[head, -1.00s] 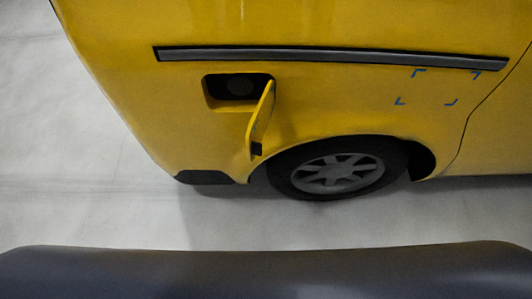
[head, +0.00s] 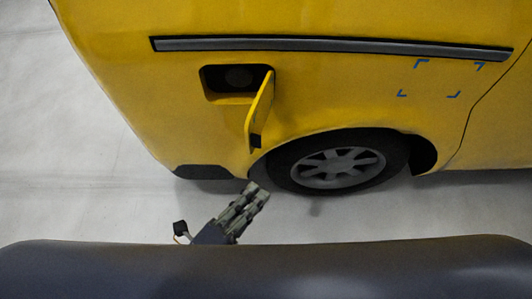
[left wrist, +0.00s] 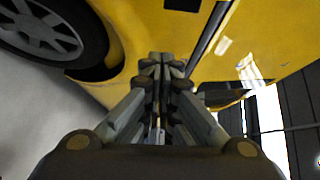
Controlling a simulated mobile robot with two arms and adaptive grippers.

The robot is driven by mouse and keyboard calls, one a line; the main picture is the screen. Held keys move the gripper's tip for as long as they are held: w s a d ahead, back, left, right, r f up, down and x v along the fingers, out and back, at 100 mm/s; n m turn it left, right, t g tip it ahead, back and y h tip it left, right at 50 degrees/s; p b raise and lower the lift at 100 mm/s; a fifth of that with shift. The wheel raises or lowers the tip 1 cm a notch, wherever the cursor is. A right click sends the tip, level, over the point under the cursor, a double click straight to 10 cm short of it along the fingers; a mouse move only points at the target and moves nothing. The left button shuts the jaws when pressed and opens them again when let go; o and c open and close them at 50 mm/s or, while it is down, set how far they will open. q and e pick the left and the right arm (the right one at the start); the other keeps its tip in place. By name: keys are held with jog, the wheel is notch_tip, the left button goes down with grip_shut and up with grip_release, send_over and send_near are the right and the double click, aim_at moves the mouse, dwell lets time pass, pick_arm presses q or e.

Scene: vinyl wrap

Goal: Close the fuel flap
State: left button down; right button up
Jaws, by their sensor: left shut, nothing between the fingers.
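The yellow fuel flap (head: 259,108) stands open in the head view, swung out from the right edge of the dark fuel recess (head: 237,80). A round dark cap shows inside the recess. My left gripper (head: 257,191) is below the flap in the picture, shut and empty, apart from the flap and pointing up and right toward the car. In the left wrist view the shut fingers (left wrist: 160,62) point at the yellow body. I cannot make out the flap for sure in that view. My right gripper is not in view.
The yellow car body (head: 340,100) carries a grey trim strip (head: 330,48) above the recess and blue corner marks at right. A wheel (head: 338,167) sits right of the flap; it also shows in the left wrist view (left wrist: 45,32). Pale floor (head: 90,205) is clear at left.

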pick_arm(q)
jog(key=w+d+r+b, duration=0.2)
jog(key=w, duration=0.6)
jog(key=shift+w+d, duration=0.35)
jog(key=shift+w, duration=0.05)
dwell(0.5)
jog(key=shift+a+m+h, duration=0.15)
jog(key=shift+m+h, duration=0.15)
jog(key=shift+m, duration=0.1)
